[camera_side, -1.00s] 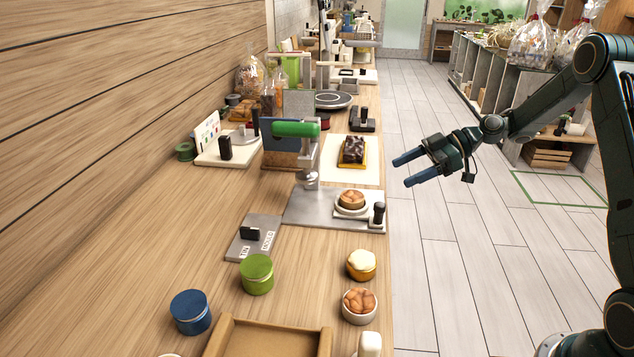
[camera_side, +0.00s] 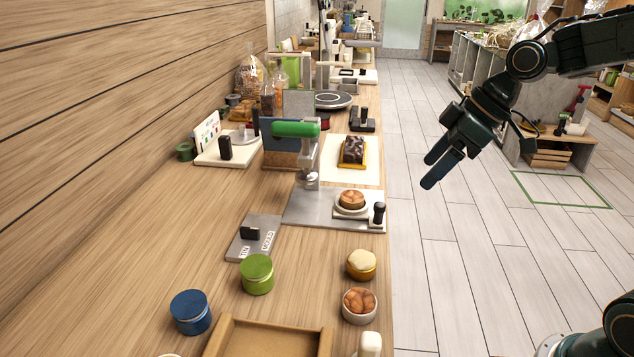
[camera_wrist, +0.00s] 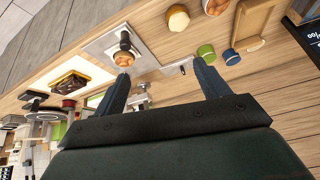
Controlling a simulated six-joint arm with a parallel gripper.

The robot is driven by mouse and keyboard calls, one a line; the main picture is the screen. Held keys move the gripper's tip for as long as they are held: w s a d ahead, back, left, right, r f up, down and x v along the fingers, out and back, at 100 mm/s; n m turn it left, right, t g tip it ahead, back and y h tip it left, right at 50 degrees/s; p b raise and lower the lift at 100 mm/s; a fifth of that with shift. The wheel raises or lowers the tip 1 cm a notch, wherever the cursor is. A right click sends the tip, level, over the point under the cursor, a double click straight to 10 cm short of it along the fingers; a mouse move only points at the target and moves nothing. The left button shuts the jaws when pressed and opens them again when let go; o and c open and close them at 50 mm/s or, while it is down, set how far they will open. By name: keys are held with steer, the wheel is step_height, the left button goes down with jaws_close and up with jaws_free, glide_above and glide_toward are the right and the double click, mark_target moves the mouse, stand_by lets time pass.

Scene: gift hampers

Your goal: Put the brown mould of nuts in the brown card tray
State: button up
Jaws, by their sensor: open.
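A brown mould of nuts (camera_side: 352,199) sits upright in a pale round holder on the grey metal plate of the green-handled press. It also shows in the wrist view (camera_wrist: 124,58), close to the tip of the left finger in the picture. The brown card tray (camera_side: 325,342) lies at the counter's front edge, partly cut off by the frame, and its visible floor is bare. It also shows in the wrist view (camera_wrist: 240,18). My gripper (camera_side: 433,170) is open and empty, in the air right of the counter, apart from the mould.
A pale bowl of nuts (camera_side: 360,305) and a cream-topped golden mould (camera_side: 361,265) stand near the tray. Green (camera_side: 257,274) and blue (camera_side: 190,312) tins stand left of them. The press (camera_side: 308,155) rises beside the mould. A black knob (camera_side: 379,214) stands on its plate.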

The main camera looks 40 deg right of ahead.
steer(key=s+r+m+t+h, duration=0.1)
steer(key=s+m+h, duration=0.2)
steer(key=s, duration=1.3)
steer(key=m, duration=0.3)
steer(key=shift+s+d+r+h, duration=0.2)
steer(key=shift+d+r+h, duration=0.05)
steer(key=shift+h, duration=0.15)
steer(key=shift+o, duration=0.6)
steer(key=shift+s+d+f, duration=0.1)
steer(key=shift+s, duration=0.25)
steer(key=shift+w, duration=0.1)
